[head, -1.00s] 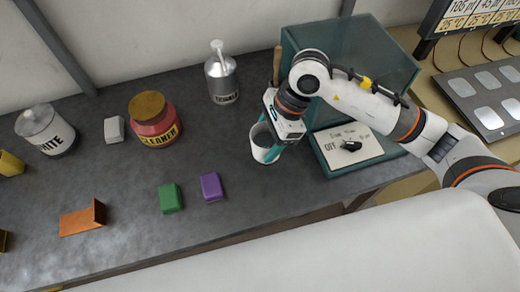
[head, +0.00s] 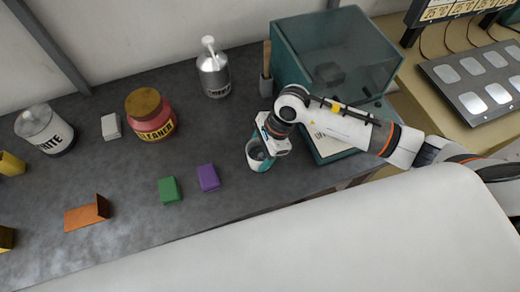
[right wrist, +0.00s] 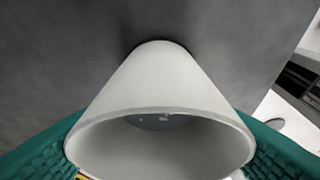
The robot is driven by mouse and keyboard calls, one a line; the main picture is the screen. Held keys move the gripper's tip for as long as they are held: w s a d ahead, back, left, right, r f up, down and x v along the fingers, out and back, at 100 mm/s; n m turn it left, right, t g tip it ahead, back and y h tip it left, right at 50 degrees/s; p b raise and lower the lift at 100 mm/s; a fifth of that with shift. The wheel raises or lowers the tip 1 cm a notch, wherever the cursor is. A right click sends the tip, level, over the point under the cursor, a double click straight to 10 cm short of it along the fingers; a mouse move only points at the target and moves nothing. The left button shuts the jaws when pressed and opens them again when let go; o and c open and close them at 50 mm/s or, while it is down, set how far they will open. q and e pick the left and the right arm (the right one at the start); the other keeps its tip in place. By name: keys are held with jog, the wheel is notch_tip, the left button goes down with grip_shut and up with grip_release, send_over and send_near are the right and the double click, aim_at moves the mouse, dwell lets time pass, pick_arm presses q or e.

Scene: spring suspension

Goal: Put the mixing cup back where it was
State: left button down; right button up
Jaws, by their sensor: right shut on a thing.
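The mixing cup (head: 256,156) is white and open-topped, with grey inside, and is near the front right part of the dark bench. My right gripper (head: 262,152) is over it, its teal fingers shut on the cup from both sides. In the right wrist view the cup (right wrist: 160,95) fills the middle, with a textured teal finger on each side of its rim. I cannot tell whether its base touches the bench. My left gripper is not in view.
A teal glass-sided box (head: 335,55) stands right of the cup, a stirrer holder (head: 266,85) behind it. Purple (head: 208,178) and green (head: 170,189) blocks lie left. A red cleaner jar (head: 150,118) and a metal bottle (head: 213,72) stand farther back. Bench between is clear.

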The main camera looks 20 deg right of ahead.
jog(key=shift+f, duration=0.1)
jog(key=o, duration=1.1)
jog(key=b+v, duration=0.3)
jog(key=v, duration=0.9)
